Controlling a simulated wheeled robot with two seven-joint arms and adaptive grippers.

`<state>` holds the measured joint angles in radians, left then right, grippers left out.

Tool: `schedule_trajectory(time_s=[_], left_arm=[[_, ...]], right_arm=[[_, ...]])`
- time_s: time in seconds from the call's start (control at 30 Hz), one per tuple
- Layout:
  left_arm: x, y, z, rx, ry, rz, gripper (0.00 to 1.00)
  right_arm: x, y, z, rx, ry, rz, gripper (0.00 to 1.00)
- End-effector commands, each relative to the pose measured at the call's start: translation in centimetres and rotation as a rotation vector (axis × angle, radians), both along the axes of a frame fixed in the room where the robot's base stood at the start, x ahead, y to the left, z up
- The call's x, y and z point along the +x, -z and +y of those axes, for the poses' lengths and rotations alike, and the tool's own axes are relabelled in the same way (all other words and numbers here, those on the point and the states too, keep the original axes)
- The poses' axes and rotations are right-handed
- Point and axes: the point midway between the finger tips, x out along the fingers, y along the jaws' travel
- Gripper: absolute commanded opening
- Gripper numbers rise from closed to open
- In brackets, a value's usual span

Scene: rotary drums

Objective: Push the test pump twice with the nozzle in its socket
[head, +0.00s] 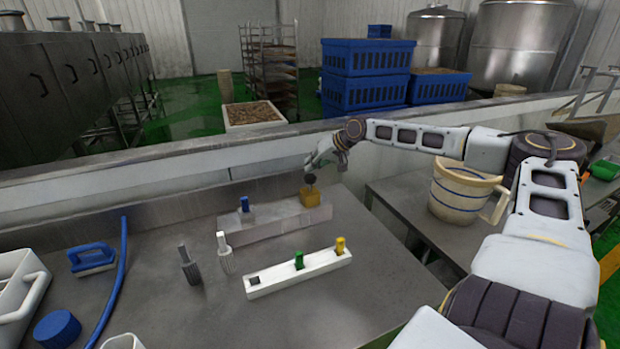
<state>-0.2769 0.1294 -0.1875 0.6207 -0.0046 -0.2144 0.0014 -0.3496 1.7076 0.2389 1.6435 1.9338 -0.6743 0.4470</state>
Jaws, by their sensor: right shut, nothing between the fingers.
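The test pump looks to be the yellow block (311,197) with a dark round knob (310,179) on top, at the right end of a long grey base (275,219). A blue-topped nozzle (245,206) stands upright in the same base, left of the pump. My right gripper (309,166) is shut and empty, just above the knob. I cannot tell whether its tips touch the knob. A white rack (297,275) in front holds a green nozzle (299,260) and a yellow nozzle (340,246) and has a dark square slot at its left end. My left gripper is not in view.
A blue hose (121,270), a blue-handled brush (92,258) and a blue round cap (57,329) lie at the left. A cream bucket (461,191) stands on a side table. The front middle of the table is clear.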

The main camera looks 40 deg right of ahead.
Motion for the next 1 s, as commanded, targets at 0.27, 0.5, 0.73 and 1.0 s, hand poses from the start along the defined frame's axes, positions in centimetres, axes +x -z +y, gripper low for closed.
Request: schedule_trajectory(time_s=[0.27,0.5,0.73,1.0], left_arm=[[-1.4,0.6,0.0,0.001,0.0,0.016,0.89],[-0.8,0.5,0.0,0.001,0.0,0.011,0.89],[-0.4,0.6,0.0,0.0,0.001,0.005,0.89],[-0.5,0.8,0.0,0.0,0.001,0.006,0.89]], right_arm=[[0.0,0.6,0.0,0.0,0.0,0.0,0.0],[0.0,0.5,0.0,0.0,0.0,0.0,0.0],[0.0,0.6,0.0,0.0,0.0,0.0,0.0],[0.0,0.8,0.0,0.0,0.0,0.0,0.0]])
